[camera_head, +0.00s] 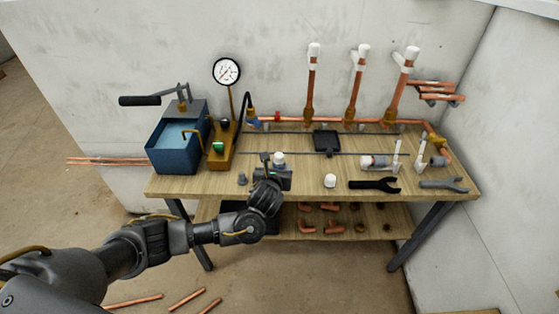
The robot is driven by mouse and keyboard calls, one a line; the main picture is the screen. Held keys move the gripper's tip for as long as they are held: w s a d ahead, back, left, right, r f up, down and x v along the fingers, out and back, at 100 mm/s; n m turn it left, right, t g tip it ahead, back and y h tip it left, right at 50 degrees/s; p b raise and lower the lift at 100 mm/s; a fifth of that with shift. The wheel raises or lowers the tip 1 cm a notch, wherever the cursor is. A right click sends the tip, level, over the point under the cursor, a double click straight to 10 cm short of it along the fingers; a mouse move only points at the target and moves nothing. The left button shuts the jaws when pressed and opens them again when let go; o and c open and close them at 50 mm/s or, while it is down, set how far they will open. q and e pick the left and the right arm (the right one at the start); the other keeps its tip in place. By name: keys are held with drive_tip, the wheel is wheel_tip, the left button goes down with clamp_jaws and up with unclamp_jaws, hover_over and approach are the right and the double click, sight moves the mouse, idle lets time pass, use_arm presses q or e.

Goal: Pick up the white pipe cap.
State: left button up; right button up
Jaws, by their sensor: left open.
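A small white pipe cap (330,181) stands on the wooden workbench (210,184), near its front edge and right of my left gripper. Another small white-topped piece (279,157) shows right at the left gripper, its lower part hidden by the jaws. My left gripper (272,164) is open above the front middle of the bench. I cannot tell whether its fingers touch the white-topped piece. White caps also sit on the tops of three upright copper pipes (311,85) at the back. My right gripper is not in view.
A blue tank with a pump handle (178,147) and a gauge (227,72) stand on the left. A black wrench (375,185) and a grey wrench (444,185) lie at the front right. A black square piece (327,141) is behind. Copper fittings (333,227) lie on the lower shelf.

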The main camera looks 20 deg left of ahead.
sight(278, 160)
use_arm(q)
drive_tip(key=shift+x, duration=0.75)
drive_tip(key=shift+w+a+f, duration=0.1)
drive_tip(key=shift+w, duration=0.35)
drive_tip(key=x, duration=0.4)
drive_tip(key=shift+w+a+f, duration=0.1)
drive_tip(key=shift+w, duration=0.05)
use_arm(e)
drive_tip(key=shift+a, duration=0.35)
use_arm(q)
drive_tip(key=c, duration=1)
drive_tip(key=shift+c, duration=0.2)
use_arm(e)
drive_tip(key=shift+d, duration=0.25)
